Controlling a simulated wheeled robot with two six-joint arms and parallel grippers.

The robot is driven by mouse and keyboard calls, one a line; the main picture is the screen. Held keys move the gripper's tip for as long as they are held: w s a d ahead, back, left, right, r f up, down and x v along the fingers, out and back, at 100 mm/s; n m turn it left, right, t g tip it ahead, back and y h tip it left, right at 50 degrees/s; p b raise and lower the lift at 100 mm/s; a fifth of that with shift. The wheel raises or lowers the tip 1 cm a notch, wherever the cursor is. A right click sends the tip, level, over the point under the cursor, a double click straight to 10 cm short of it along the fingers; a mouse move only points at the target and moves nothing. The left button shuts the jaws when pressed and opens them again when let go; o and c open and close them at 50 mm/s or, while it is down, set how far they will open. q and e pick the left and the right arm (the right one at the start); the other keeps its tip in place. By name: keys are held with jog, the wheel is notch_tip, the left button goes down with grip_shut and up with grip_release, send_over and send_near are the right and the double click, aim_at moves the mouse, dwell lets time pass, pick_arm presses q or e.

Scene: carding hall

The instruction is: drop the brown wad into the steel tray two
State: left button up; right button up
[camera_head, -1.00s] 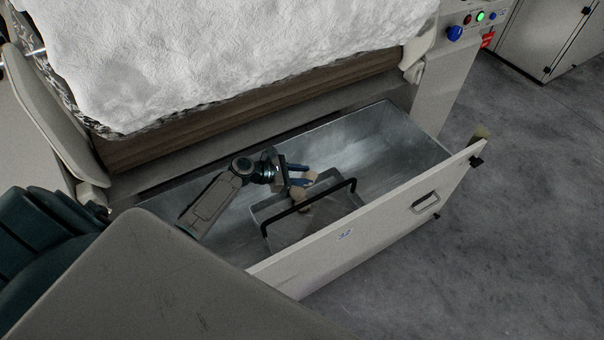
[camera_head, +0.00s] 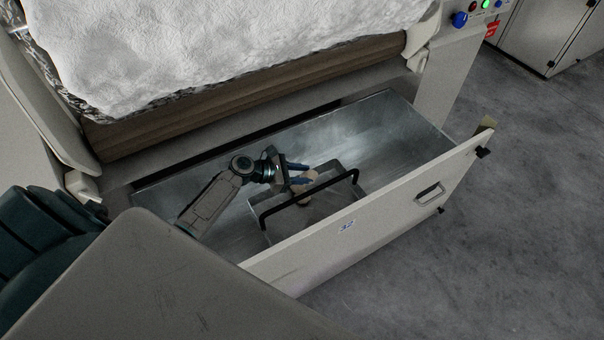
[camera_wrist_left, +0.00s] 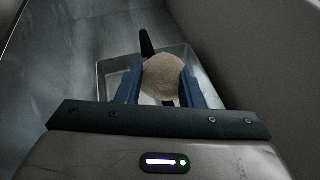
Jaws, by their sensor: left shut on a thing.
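My left gripper (camera_head: 300,183) is shut on a round tan-brown wad (camera_head: 302,200), which sits between its blue fingers in the left wrist view (camera_wrist_left: 163,77). The gripper and wad are over a small steel tray (camera_head: 284,224) with a black bar handle (camera_head: 300,200). The tray also shows behind the wad in the left wrist view (camera_wrist_left: 109,84). I cannot tell whether the wad touches the tray floor. No number can be read on the tray. My right gripper is not in view.
The tray lies in a long open metal drawer (camera_head: 385,125) under the machine. White fibre (camera_head: 220,45) covers a brown roller above. Grey floor is clear at right.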

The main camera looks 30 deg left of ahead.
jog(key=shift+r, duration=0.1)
pick_arm(q)
jog(key=o, duration=1)
jog(key=v, duration=1)
jog(key=shift+s+a+r+p, duration=0.15)
jog(key=shift+s+a+p, duration=0.1)
jog(key=shift+p, duration=0.15)
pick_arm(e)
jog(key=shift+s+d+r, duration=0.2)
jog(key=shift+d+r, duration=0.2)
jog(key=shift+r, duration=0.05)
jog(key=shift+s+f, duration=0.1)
